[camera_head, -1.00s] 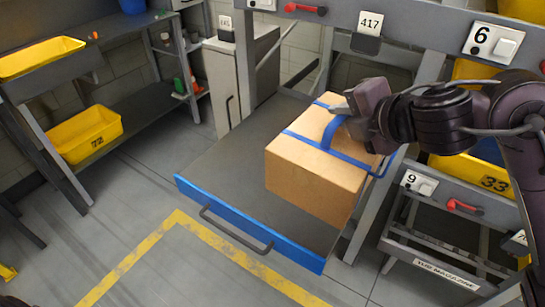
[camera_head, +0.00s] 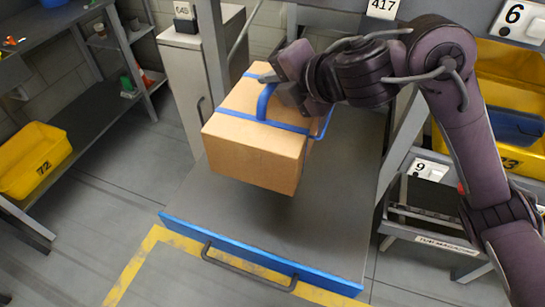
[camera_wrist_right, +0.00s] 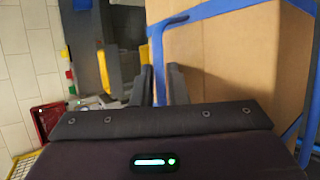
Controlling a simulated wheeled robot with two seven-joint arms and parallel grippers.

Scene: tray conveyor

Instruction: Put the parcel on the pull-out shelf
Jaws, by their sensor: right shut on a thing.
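The parcel (camera_head: 252,160) is a brown cardboard box with blue straps and a raised blue handle on top. My right gripper (camera_head: 268,88) is shut on the handle. In the right wrist view, the blue strap runs between the fingers (camera_wrist_right: 160,85) and the parcel (camera_wrist_right: 235,55) fills the right side. The pull-out shelf (camera_head: 300,235) is a grey board, drawn out, with a blue front edge and a dark bar handle. The parcel hangs over the shelf's left part, its left side reaching past the shelf's edge. Its underside is hidden, so contact cannot be told. My left gripper is out of view.
A grey cabinet (camera_head: 182,75) stands behind, left of the shelf. A yellow bin 72 (camera_head: 35,160) sits on a rack at the left. A frame post and a lower rack (camera_head: 425,205) stand close at the right. The shelf's front and right are bare.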

